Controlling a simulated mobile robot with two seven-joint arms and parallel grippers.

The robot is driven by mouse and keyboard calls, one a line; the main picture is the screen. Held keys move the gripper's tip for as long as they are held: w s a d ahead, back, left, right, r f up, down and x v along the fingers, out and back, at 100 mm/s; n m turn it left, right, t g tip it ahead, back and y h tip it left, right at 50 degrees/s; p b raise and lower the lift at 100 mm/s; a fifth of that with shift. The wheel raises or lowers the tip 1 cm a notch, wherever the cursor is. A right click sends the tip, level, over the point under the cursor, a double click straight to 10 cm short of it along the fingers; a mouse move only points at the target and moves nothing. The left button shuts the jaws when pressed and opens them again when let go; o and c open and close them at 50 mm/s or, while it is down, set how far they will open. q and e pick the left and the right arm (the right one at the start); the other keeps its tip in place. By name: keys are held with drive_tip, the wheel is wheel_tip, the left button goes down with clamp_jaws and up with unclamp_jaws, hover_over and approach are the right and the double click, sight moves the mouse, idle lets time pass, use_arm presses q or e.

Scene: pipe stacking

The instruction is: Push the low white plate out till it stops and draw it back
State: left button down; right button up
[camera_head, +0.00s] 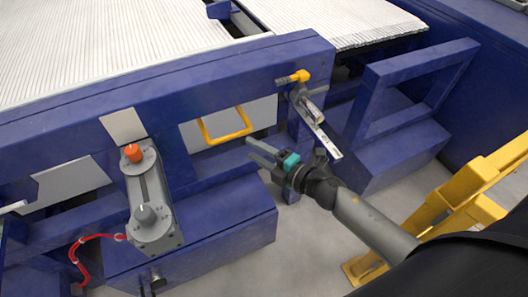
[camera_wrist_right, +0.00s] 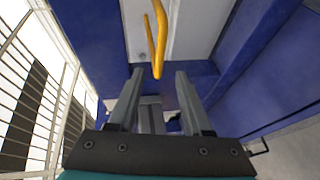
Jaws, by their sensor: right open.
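A white plate (camera_head: 260,113) sits low in an opening of the blue frame, with a yellow U-shaped handle (camera_head: 226,138) on its front. In the right wrist view the plate (camera_wrist_right: 190,28) and the handle (camera_wrist_right: 160,42) show ahead. My right gripper (camera_head: 262,150) is open and empty, just right of and below the handle. In the right wrist view its fingertips (camera_wrist_right: 160,73) stand apart, and the handle's near end appears between them. I cannot tell whether they touch it. My left gripper is not in view.
A grey unit with an orange knob (camera_head: 133,153) stands left of the handle. A metal lever with a yellow end (camera_head: 293,77) juts out on the right. A blue beam (camera_head: 170,85) runs above the plate. A yellow frame (camera_head: 465,190) stands right of my arm.

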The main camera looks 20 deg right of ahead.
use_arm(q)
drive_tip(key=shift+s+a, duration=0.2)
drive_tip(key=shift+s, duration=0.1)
use_arm(e)
drive_tip(key=shift+v, duration=1.2)
